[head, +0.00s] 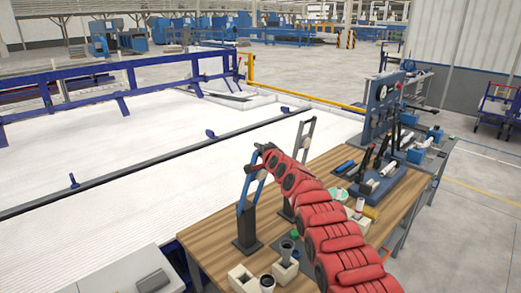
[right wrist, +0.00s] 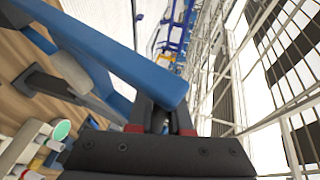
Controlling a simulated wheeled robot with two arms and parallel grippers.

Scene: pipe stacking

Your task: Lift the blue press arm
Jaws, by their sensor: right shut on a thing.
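The blue press arm (right wrist: 112,52) is a long, flat bar that runs tilted across the right wrist view. Its end lies at the fingertips of my right gripper (right wrist: 160,118), which is shut on it. The exact contact is partly hidden by the bar and fingers. In the head view, the press with its dark base (head: 246,230) stands on the near left part of the wooden table. My right gripper (head: 262,151) is at the top of that press, at the end of my red arm. My left gripper is not in view.
The wooden table (head: 214,215) holds a second dark press stand (head: 305,135) behind the first. Small cups and light blocks (head: 243,278) sit at the near edge. A blue gauge panel (head: 381,103) stands at the far end. White slatted flooring lies to the left.

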